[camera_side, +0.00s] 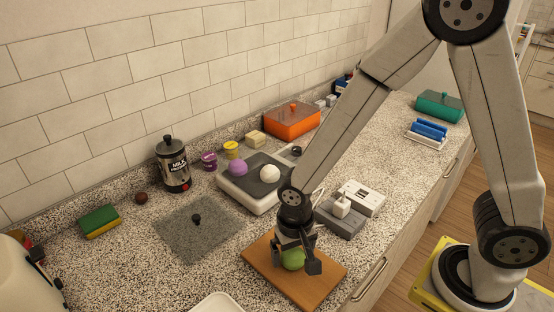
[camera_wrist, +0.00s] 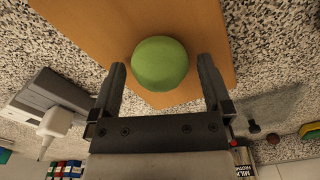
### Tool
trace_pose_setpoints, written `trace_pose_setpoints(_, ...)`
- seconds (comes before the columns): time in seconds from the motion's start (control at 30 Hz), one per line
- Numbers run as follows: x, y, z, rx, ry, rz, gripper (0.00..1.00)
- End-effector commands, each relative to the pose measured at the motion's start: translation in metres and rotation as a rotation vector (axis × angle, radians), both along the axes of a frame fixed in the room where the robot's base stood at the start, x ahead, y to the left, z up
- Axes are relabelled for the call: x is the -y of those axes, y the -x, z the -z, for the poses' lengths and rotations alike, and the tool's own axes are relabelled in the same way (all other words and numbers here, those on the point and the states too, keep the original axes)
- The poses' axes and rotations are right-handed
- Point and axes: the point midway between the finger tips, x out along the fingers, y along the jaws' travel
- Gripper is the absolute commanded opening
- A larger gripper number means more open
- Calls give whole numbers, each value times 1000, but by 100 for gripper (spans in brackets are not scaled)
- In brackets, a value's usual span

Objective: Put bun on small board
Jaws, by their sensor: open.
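A round green bun (camera_side: 292,260) is on the brown wooden small board (camera_side: 318,288), near its middle in the side view. In the wrist view the green bun (camera_wrist: 160,64) shows between my fingertips, with a gap on each side, over the board (camera_wrist: 190,20). My gripper (camera_side: 297,258) points down over the board and is open around the bun. A purple bun (camera_side: 238,168) and a white bun (camera_side: 270,173) sit on a dark-topped pale appliance (camera_side: 233,192) farther back. My gripper partly hides the green bun in the side view.
A grey mat (camera_side: 190,238) with a black knob lies left of the board. Grey and white socket-like blocks (camera_side: 340,222) stand close behind it. A milk canister (camera_side: 173,165), an orange box (camera_side: 292,121) and a sponge (camera_side: 99,221) stand farther off. The counter's front edge is near the board.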

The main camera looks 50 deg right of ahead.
Motion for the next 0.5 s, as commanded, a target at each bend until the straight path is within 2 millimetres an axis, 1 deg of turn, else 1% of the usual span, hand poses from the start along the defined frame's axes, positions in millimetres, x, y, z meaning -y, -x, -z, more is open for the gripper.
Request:
trace_pose_setpoints(0.17,0,0,-6,1,-1,0,100)
trace_pose_setpoints(0.27,0,0,-12,1,-1,0,100)
trace_pose_setpoints(0.5,0,-1,-36,4,-2,0,100)
